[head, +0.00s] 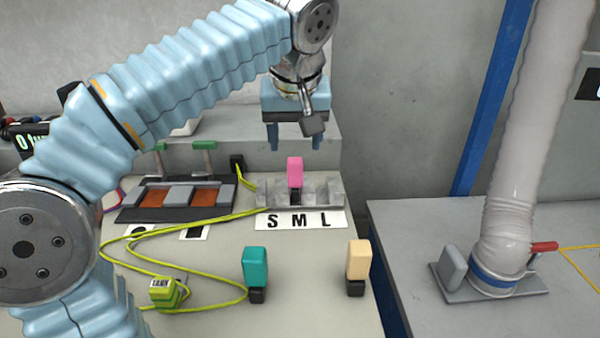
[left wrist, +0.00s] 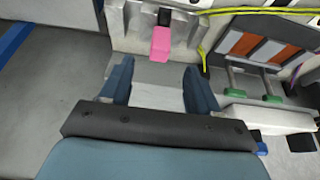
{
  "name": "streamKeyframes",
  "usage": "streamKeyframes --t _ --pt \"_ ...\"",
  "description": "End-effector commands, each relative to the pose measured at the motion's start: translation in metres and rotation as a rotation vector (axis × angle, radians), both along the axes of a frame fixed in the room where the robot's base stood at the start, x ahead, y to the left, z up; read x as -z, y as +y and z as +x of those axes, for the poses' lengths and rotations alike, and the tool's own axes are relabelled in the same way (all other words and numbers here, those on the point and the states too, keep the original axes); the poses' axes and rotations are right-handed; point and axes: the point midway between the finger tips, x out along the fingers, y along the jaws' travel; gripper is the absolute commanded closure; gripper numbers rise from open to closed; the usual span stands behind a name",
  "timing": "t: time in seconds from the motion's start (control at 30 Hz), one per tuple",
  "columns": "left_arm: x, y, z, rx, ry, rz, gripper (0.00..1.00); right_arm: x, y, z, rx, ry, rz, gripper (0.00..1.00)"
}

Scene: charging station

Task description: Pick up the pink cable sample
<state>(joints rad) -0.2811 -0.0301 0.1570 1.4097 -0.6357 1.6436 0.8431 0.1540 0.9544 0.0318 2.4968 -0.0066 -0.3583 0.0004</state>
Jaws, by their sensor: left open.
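The pink cable sample (head: 295,171) stands upright in the middle slot of a grey metal holder (head: 328,190), above the letter M on a white S M L label (head: 300,221). In the left wrist view the pink sample (left wrist: 161,43) shows beyond the fingertips, between them and nearer the left one. My left gripper (head: 295,146) is open with its fingers pointing down, a little above and behind the pink sample; nothing is between the fingers. It also shows in the left wrist view (left wrist: 158,80). My right gripper is not in view.
A teal sample (head: 256,267) and a beige sample (head: 358,260) stand on the front of the table. A yellow-green cable (head: 200,220) loops across the left side. A panel with orange and grey blocks (head: 166,197) lies left of the holder. A raised ledge (head: 235,157) runs behind it.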

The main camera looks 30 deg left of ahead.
Motion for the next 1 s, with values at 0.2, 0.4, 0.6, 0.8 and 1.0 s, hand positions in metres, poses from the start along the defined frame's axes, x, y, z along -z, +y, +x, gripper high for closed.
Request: streamKeyframes --t 0.2,0.4,0.6,0.8,1.0 --pt "0.036 0.008 0.012 -0.002 0.002 0.001 0.38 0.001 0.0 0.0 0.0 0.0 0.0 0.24" --pt "0.052 0.012 0.019 -0.002 0.002 0.001 0.38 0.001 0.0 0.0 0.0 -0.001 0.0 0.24" --pt "0.081 0.018 0.03 -0.001 0.003 0.001 0.38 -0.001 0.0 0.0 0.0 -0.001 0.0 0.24" --pt "0.092 0.021 0.034 -0.001 0.001 0.0 0.38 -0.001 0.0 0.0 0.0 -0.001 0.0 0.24" --pt "0.092 0.021 0.034 -0.001 0.0 0.0 0.47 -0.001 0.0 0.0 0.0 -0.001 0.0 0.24"
